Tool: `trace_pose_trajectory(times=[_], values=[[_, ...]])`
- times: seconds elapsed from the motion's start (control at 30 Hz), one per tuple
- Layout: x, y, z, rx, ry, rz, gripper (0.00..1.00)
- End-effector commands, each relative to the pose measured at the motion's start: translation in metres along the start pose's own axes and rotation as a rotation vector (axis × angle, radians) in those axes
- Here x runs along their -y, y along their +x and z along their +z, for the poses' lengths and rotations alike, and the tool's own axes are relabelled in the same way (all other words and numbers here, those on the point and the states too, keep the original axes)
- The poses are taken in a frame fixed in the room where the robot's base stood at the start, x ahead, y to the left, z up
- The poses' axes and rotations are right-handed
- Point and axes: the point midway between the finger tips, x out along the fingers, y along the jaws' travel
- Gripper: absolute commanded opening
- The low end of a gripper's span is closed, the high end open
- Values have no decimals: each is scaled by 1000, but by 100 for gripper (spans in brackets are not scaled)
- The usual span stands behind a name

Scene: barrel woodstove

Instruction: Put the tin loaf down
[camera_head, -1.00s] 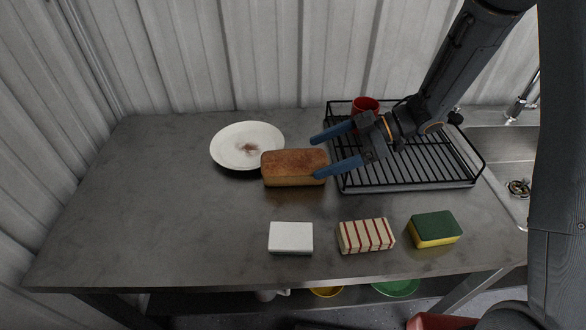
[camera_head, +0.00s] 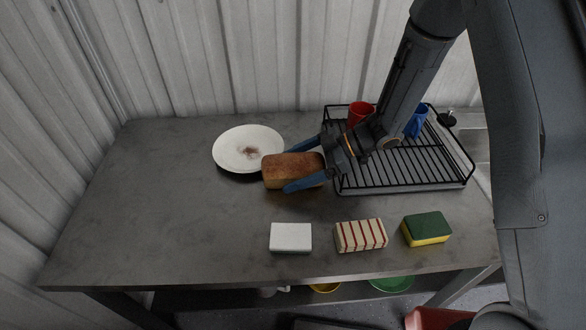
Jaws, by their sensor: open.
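The tin loaf (camera_head: 284,170), a brown bread block, rests on the grey metal counter, its left end beside the white plate's edge. My gripper (camera_head: 297,166) is open, with one blue finger along the loaf's near side and the other along its far side. The fingers straddle the right part of the loaf. Whether either finger touches it I cannot tell. The far finger is partly hidden behind the loaf.
A stained white plate (camera_head: 232,160) lies at the back left. A black dish rack (camera_head: 400,181) with a red cup (camera_head: 357,112) and a blue cup (camera_head: 417,120) stands right. A white block (camera_head: 291,237), a striped block (camera_head: 361,235) and a green-yellow sponge (camera_head: 427,227) line the front. The counter's left is clear.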

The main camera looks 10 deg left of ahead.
Motion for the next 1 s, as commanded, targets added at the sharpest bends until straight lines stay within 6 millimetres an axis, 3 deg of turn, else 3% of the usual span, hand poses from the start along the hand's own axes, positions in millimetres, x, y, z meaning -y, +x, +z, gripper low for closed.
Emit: trace_pose_trajectory(times=[0.07, 0.4, 0.77, 1.0], values=[[0, 0, 0, 0, 0, 0, 86], [0, 0, 0, -1, 0, 0, 32], [-1, -3, -4, 0, -1, 1, 32], [-1, -13, -23, 0, -4, 1, 32]])
